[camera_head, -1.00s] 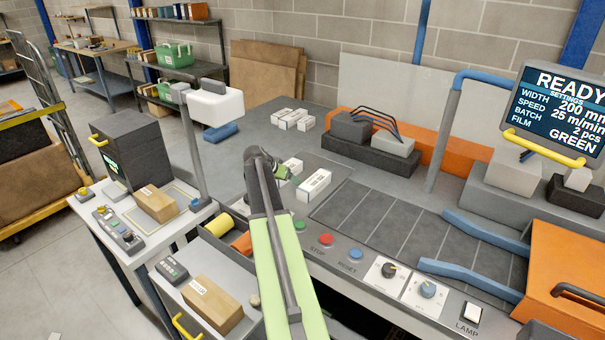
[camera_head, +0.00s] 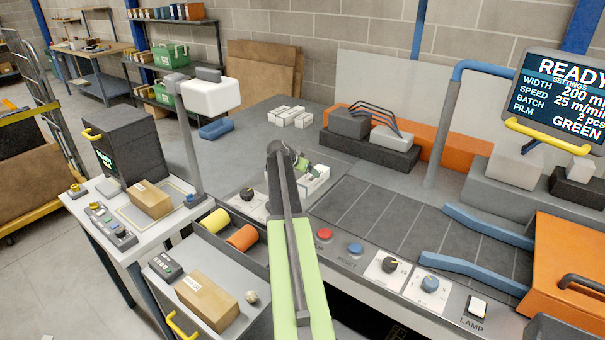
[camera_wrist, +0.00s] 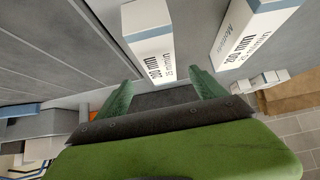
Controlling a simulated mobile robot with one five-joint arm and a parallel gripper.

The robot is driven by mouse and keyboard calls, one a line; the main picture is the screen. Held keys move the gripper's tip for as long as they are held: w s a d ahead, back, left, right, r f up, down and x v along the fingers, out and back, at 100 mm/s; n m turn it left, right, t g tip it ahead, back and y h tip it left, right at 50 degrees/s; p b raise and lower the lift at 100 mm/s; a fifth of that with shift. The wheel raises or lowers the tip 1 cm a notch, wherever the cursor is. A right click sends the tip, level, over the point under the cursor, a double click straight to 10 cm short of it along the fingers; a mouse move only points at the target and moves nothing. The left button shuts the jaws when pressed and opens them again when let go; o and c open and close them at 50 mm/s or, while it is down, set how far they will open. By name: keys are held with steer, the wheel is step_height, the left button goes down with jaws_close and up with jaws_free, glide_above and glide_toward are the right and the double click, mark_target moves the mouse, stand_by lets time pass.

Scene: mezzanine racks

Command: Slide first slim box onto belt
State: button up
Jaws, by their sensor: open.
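Two slim white boxes with blue-grey ends and dark print lie beyond my gripper in the wrist view. The left slim box (camera_wrist: 165,38) is ahead of the gap between my fingers, and the right slim box (camera_wrist: 250,35) is beyond the right finger. In the head view my arm and gripper (camera_head: 302,165) partly hide the slim boxes (camera_head: 316,180).
Three white boxes (camera_head: 290,116) stand farther back on the grey table. A dark block with grey tops (camera_head: 370,148) is behind the belt. Blue guide rails (camera_head: 480,270) are at the belt's right. Buttons and knobs (camera_head: 356,249) line the front edge.

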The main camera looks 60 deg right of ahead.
steer(key=b+x, duration=0.6)
steer(key=x, duration=0.4)
steer(key=shift+a, duration=0.1)
steer(key=shift+d+f+b, duration=0.35)
steer(key=shift+d, duration=0.1)
steer(key=shift+c, duration=0.3)
steer(key=shift+a, duration=0.1)
jaws_close()
